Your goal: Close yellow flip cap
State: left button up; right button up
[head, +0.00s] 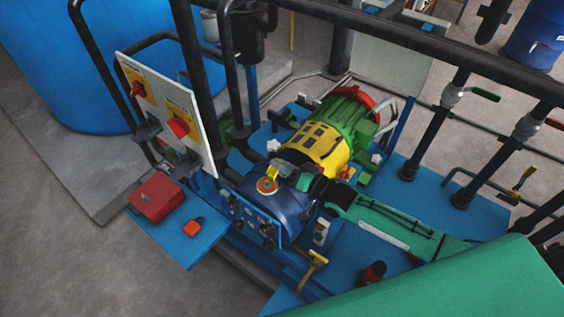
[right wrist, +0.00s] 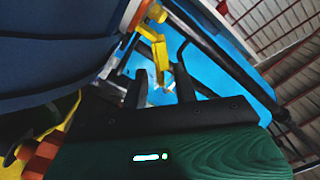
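The yellow flip cap (head: 273,171) stands raised at the back edge of an orange-rimmed round opening (head: 266,185) on top of the dark blue housing (head: 285,214). My right gripper (head: 304,182) comes in from the right on a green arm and is just right of the cap, apart from it as far as I can see. In the right wrist view its two dark fingers (right wrist: 162,85) are spread with nothing held between them. The yellow cap (right wrist: 154,40) shows beyond the fingers, beside the blue housing (right wrist: 55,45). My left gripper is not in view.
A yellow and green motor (head: 320,140) stands behind the housing. A switch panel (head: 170,110) and a blue shelf with a red box (head: 157,197) are at left. Dark pipes (head: 400,42) cross above. A yellow-handled valve (head: 314,262) is in front.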

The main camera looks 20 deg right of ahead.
jog(key=shift+w+a, duration=0.1)
grip_shut()
